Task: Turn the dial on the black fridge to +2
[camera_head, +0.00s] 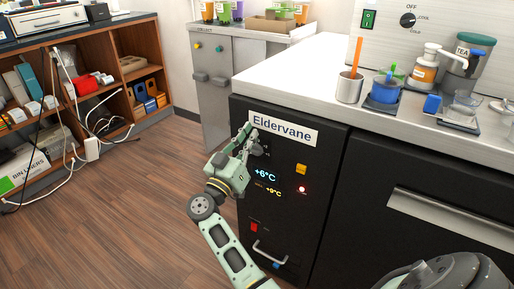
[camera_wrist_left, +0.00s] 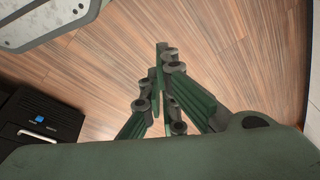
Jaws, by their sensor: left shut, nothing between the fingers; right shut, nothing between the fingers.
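The black fridge (camera_head: 315,225) stands under the counter and carries an "Eldervane" label. Its lit display (camera_head: 265,175) reads +6°C, with a smaller +9°C line below. My left gripper (camera_wrist_left: 163,50) is shut and empty over the wood floor in the left wrist view. The fridge's lower front also shows there (camera_wrist_left: 45,125).
The fridge front has an orange button (camera_head: 301,169), a red light (camera_head: 302,189), a red switch (camera_head: 254,227) and a handle (camera_head: 270,252). Cups and dispensers stand on the counter (camera_head: 300,75) above.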

